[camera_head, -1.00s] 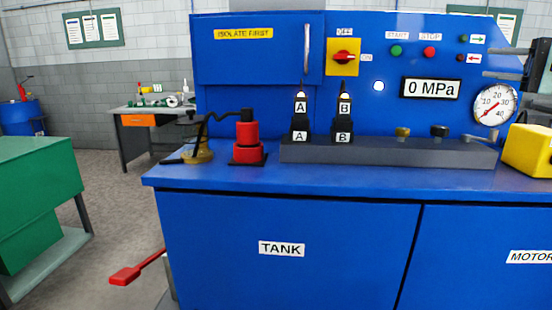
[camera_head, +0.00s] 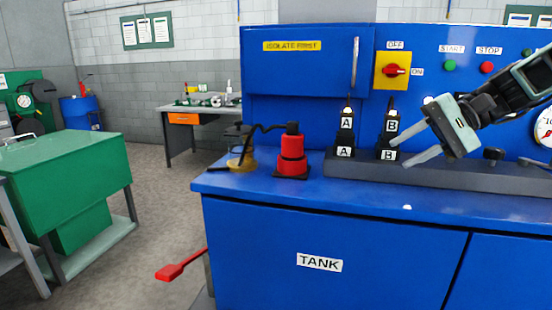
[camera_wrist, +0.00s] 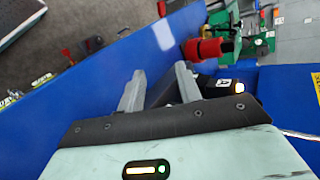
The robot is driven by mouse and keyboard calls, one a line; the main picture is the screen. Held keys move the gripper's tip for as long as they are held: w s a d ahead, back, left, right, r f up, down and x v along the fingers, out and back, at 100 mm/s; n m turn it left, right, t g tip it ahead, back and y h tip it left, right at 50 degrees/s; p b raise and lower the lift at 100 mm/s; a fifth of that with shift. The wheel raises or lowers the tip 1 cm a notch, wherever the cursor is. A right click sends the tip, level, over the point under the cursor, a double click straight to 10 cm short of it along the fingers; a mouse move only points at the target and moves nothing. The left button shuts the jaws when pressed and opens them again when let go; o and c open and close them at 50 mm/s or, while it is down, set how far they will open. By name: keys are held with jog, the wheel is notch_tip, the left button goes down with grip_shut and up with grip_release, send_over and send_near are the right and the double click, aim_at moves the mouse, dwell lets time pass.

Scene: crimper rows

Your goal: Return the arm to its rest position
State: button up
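My gripper (camera_head: 398,153) is in the right half of the head view, above the blue bench top, with its fingertips pointing left beside the block marked B (camera_head: 388,142). I cannot tell how close it is to that block in depth. Its two grey fingers are apart with nothing between them; they also show in the wrist view (camera_wrist: 159,70). My arm enters from the right edge and covers part of the panel.
The blue bench (camera_head: 240,185) carries a red cylinder (camera_head: 293,158), a brass-based glass item (camera_head: 241,160) and a block marked A (camera_head: 345,138). A red rotary switch (camera_head: 393,70) is on the panel. A green cabinet (camera_head: 75,165) stands left, with open floor between.

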jog(key=s+a+f+n+g+h+p, duration=0.1)
jog(key=s+a+f+n+g+h, duration=0.3)
jog(key=s+a, duration=0.45)
jog(key=s+a+f+n+t+h+p, duration=0.1)
jog(key=s+a+f+n+h, duration=0.1)
jog(key=s, duration=0.8)
jog(key=s+a+f+n+t+h+p, duration=0.1)
jog(key=s+f+n+h, duration=0.3)
jog(key=s, duration=0.6)
notch_tip(320, 180, down, 2)
jog(key=shift+a+f+n+p, duration=0.25)
jog(key=shift+a+n+p, duration=0.4)
jog(key=shift+n, duration=0.55)
jog(key=shift+d, duration=0.1)
